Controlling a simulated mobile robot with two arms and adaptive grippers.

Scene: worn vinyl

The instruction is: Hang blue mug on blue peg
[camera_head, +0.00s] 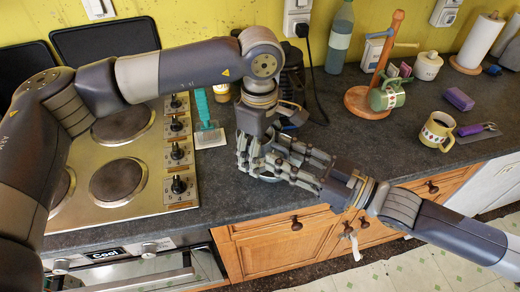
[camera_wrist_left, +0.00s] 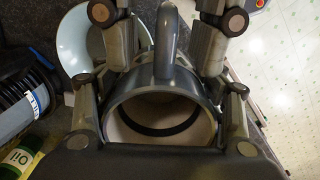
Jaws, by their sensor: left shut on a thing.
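A dark grey-blue mug (camera_wrist_left: 160,92) fills the middle of the left wrist view, its round opening toward the camera and its handle (camera_wrist_left: 168,45) at the top. My left gripper (camera_head: 258,162) has its fingers on both sides of this mug; in the head view the mug is mostly hidden by the fingers. My right gripper (camera_head: 297,162) is right beside the left one, its fingers overlapping there, so its opening is unclear. A wooden mug tree (camera_head: 389,50) stands at the back right.
A bottle (camera_head: 340,38) stands behind. The stove (camera_head: 118,182) is at left. Counter between grippers and tree is clear.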

